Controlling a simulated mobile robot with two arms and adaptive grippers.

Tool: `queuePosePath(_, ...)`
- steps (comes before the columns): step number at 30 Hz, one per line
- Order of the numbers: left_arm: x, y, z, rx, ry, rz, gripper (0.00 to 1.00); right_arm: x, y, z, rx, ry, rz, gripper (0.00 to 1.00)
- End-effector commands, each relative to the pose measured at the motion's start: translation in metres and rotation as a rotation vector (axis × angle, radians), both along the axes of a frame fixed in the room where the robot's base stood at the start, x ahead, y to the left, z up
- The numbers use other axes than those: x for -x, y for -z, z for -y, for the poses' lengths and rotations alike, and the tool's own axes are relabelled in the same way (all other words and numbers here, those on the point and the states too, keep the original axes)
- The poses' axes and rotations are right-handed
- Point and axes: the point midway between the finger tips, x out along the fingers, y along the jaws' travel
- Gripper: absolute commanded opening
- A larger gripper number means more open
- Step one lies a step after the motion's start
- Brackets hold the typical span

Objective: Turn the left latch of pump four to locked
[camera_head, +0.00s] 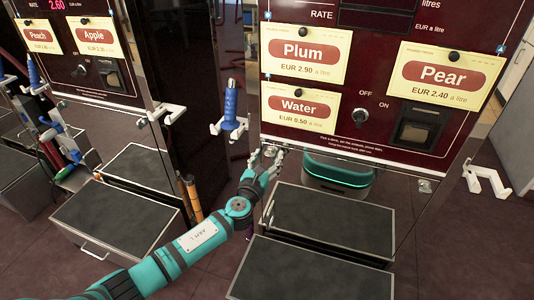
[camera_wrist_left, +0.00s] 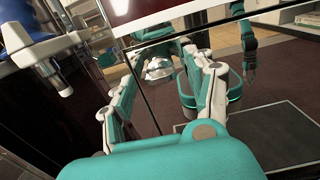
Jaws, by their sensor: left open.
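The pump (camera_head: 350,128) with the Plum, Water and Pear cards fills the right of the head view; I cannot read a number on it. A small silvery latch (camera_wrist_left: 158,68) is at the panel's lower left edge in the wrist view, ahead of my left gripper. My left gripper (camera_head: 265,156) is open and close to that latch in the head view, where its fingers largely cover it. In the wrist view the latch appears between the two fingers (camera_wrist_left: 163,82); contact cannot be told. Another small latch (camera_head: 425,186) is at the panel's lower right. My right gripper is out of view.
A blue nozzle (camera_head: 230,105) hangs in a white holder left of the pump. An empty white holder (camera_head: 487,178) is at the right. Dark step boxes (camera_head: 310,272) stand below. The shiny lower panel shows reflections. Another pump (camera_head: 95,60) is at the left.

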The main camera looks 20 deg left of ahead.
Motion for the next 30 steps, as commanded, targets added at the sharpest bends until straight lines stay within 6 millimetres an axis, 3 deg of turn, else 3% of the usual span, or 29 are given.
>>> queuePosePath(5,0.0001,0.0002,0.0002,0.000,0.000,0.000,0.56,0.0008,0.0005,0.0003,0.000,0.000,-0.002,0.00)
queuePosePath(18,0.0000,0.0001,-0.0002,0.000,0.000,0.000,0.01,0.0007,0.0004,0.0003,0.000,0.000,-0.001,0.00)
queuePosePath(30,-0.0001,0.0004,0.0001,0.085,0.000,-0.002,0.01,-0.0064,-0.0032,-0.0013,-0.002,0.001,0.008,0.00)
